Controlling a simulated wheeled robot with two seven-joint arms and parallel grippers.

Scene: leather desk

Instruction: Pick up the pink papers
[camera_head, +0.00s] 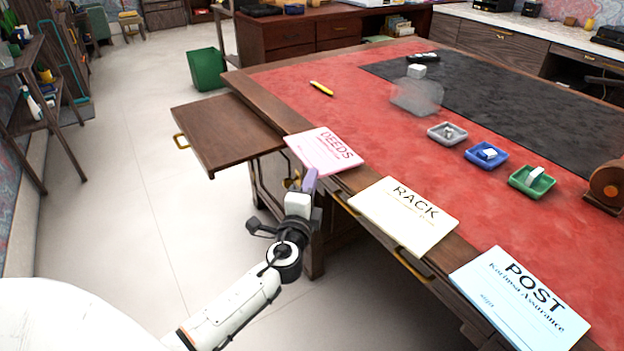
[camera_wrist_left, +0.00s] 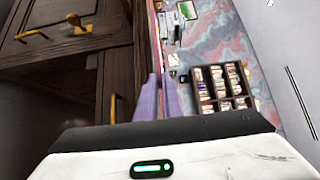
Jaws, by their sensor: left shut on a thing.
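The pink papers (camera_head: 325,148), marked "DEEDS", lie flat at the front left edge of the desk, with one edge over the wooden rim. My left gripper (camera_head: 310,180), with purple fingers, is at their near edge and shut on them. In the left wrist view the two fingers (camera_wrist_left: 160,98) are close together, with a thin strip between them that is hard to make out. My right gripper is in neither view.
The cream "RACK" papers (camera_head: 405,214) and blue "POST" papers (camera_head: 520,300) lie along the front edge. An open drawer leaf (camera_head: 225,130) juts out at left. Grey (camera_head: 447,133), blue (camera_head: 486,155) and green (camera_head: 532,181) trays, plus a yellow pen (camera_head: 321,88), stand farther back.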

